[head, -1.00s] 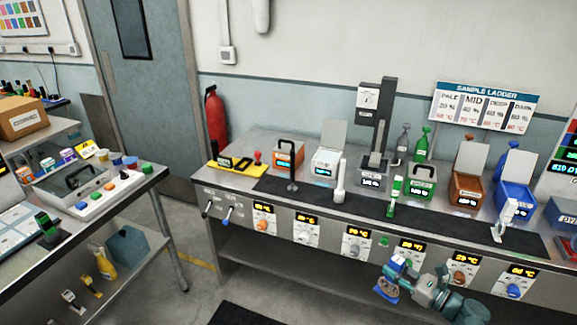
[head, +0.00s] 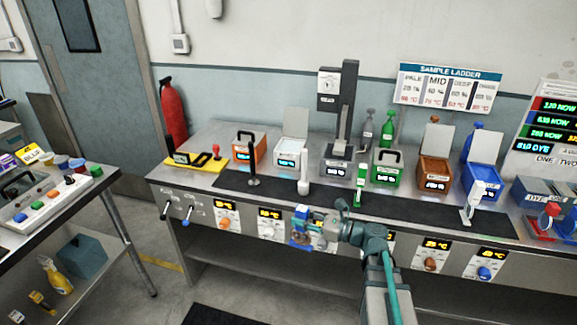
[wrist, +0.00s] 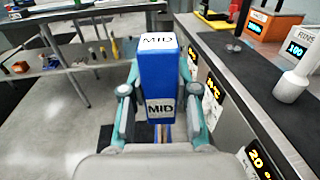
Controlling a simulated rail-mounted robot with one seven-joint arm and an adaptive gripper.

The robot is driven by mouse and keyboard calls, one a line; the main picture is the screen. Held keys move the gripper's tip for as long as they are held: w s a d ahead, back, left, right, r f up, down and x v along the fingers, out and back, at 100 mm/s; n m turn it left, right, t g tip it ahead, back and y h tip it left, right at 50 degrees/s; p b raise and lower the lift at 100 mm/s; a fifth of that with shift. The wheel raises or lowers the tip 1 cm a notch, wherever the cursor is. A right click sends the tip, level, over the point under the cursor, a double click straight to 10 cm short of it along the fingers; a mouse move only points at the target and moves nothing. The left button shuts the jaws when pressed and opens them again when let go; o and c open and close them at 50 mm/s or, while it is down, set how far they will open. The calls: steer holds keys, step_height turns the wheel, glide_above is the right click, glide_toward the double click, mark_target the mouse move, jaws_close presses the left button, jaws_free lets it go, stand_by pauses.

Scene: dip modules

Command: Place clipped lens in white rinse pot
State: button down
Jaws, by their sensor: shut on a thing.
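My gripper (head: 318,228) is shut on a blue clip block (wrist: 160,75) marked MID, which stands upright between the fingers in the wrist view. In the head view the blue clip (head: 301,226) is in front of the bench's front panel. The lens itself cannot be made out clearly. The white rinse pot (head: 291,158) stands on the bench with its white lid raised, behind and above my gripper in the head view. Part of the pot also shows at the right edge of the wrist view (wrist: 302,45). The clip is apart from it.
A white upright handle (head: 304,178) stands on the dark mat in front of the rinse pot. An orange pot (head: 250,152) is to its left, a grey press (head: 341,140) and a green pot (head: 387,168) to its right. The floor before the bench is open.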

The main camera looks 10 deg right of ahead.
steer(key=w+a+r+m+t+h+b, duration=0.15)
steer(key=w+r, duration=0.25)
steer(key=w, duration=0.8)
steer(key=w+a+r+m+t+h+b, duration=0.1)
steer(key=w+r+t+b, duration=0.3)
steer(key=w, duration=0.7)
steer(key=w+d+r+m+t+h, duration=0.1)
steer(key=w+d+r+m+h, duration=0.2)
steer(key=w, duration=0.4)
steer(key=w+d+r+m+t+h, duration=0.1)
steer(key=w+d+r+m+h, duration=0.15)
steer(key=w+r, duration=0.35)
steer(key=w+f+p, duration=0.3)
steer(key=w+f, duration=1)
steer(key=w, duration=0.1)
steer(key=shift+d+f+n+h, duration=0.2)
steer(key=shift+d+n+h, duration=0.1)
steer(key=shift+w+f+b, duration=0.1)
steer(key=shift+f+b, duration=0.4)
steer(key=shift+f, duration=0.1)
steer(key=c, duration=0.9)
jaws_free()
